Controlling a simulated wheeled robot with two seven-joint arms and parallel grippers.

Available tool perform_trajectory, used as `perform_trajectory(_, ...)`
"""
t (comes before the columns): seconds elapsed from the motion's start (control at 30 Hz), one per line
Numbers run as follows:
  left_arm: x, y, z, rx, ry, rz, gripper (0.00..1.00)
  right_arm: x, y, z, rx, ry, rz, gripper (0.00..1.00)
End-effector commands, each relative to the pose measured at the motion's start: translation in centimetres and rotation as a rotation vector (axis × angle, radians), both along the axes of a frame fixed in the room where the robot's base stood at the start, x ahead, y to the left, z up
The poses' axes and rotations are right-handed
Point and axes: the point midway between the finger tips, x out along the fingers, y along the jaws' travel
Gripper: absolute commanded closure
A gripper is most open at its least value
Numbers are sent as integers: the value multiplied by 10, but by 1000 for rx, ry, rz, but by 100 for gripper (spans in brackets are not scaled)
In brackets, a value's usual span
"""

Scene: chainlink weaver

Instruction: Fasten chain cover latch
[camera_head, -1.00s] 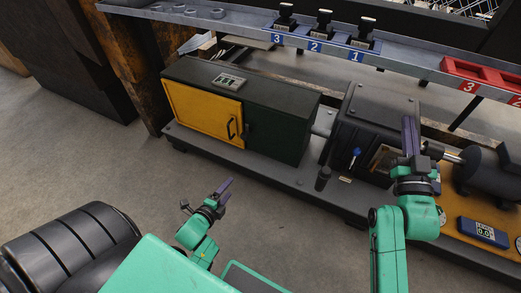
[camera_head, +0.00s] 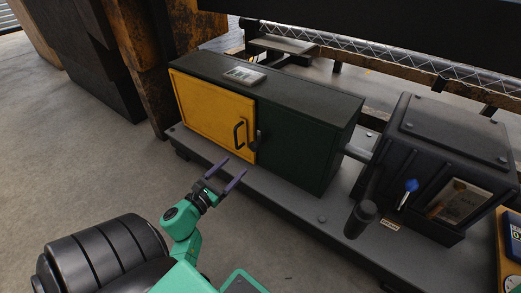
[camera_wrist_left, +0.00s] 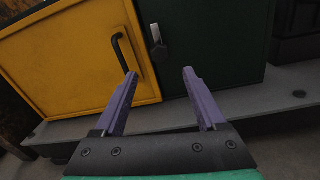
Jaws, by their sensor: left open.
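The chain cover is a long dark green box with a yellow door (camera_head: 212,112) on its left part. The door looks closed and carries a black handle (camera_head: 239,134). The dark latch (camera_head: 256,141) sits just right of the door's edge, on the green front; it also shows in the left wrist view (camera_wrist_left: 158,43), hanging about upright. My left gripper (camera_head: 225,172) is open and empty, in front of and below the latch. In the left wrist view its purple fingers (camera_wrist_left: 158,75) are apart, with the latch beyond the gap between them. My right gripper is out of view.
The box stands on a grey base plate (camera_head: 278,194). To its right are a dark gearbox housing (camera_head: 440,142), a blue-knobbed lever (camera_head: 410,186) and a black post (camera_head: 360,218). The floor (camera_head: 90,170) at left is clear.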

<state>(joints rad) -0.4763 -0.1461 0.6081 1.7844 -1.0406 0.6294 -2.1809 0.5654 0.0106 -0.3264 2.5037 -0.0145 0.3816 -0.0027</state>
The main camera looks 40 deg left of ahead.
Motion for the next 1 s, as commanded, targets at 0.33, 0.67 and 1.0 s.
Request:
perform_trajectory(0.33, 92, 7, -1, -1, -3, 0, 27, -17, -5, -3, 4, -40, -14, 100)
perform_trajectory(0.67, 119, 8, 0, -6, 0, 1, 27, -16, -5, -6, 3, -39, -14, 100)
perform_trajectory(1.0, 118, 8, 0, -6, 0, 2, 100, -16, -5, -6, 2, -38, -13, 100)
